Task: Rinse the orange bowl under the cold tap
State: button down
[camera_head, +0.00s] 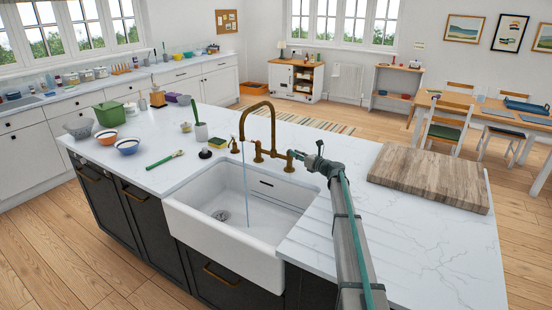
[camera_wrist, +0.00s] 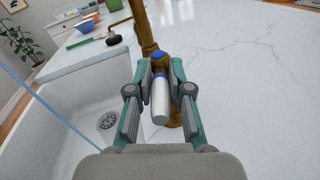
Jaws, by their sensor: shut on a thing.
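The orange bowl (camera_head: 106,139) stands on the island worktop left of the sink, beside a blue bowl (camera_head: 127,147); orange also shows small at the top of the wrist view (camera_wrist: 85,26). The brass tap (camera_head: 243,124) arches over the white sink (camera_head: 228,240), and a thin stream of water (camera_head: 246,195) falls from its spout into the basin. My gripper (camera_head: 318,163) is at the tap's right side.
A green box (camera_head: 109,114), a grey colander (camera_head: 78,127) and a green-handled utensil (camera_head: 165,160) are left of the sink. A sponge (camera_head: 217,142) lies behind it. A wooden board (camera_head: 430,177) lies to the right. The worktop's right front is clear.

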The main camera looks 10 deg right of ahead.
jog(key=shift+a, duration=0.15)
jog(key=c, duration=1.1)
grip_release()
jog(key=shift+s, duration=0.1)
jog(key=v, duration=1.2)
